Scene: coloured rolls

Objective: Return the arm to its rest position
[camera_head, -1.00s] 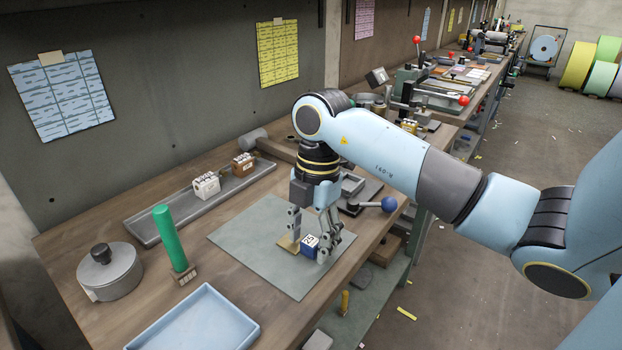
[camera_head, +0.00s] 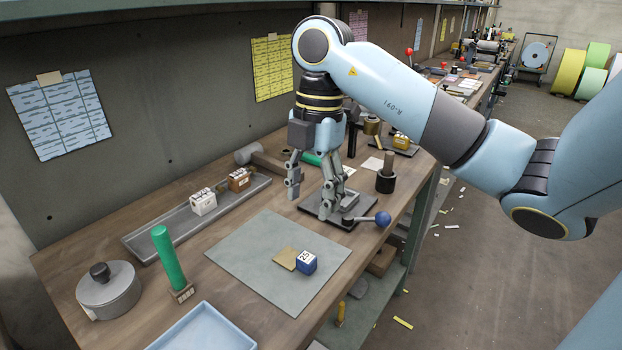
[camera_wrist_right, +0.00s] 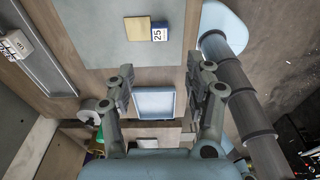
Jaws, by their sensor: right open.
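My right gripper (camera_head: 309,203) is open and empty in the head view, raised above the back part of the bench. It also shows in the right wrist view (camera_wrist_right: 161,84), with its two fingers spread apart. A blue block (camera_head: 306,263) with a white top marked 25 sits on the grey mat (camera_head: 245,247), clear of the fingers. It touches or nearly touches a small tan plate (camera_head: 285,258). The block also shows in the right wrist view (camera_wrist_right: 159,34). My left gripper is not in view.
A light blue tray (camera_head: 200,334) is at the front. A long grey tray (camera_head: 165,241) holds small blocks. A blue-knobbed device (camera_head: 382,219) stands near the gripper.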

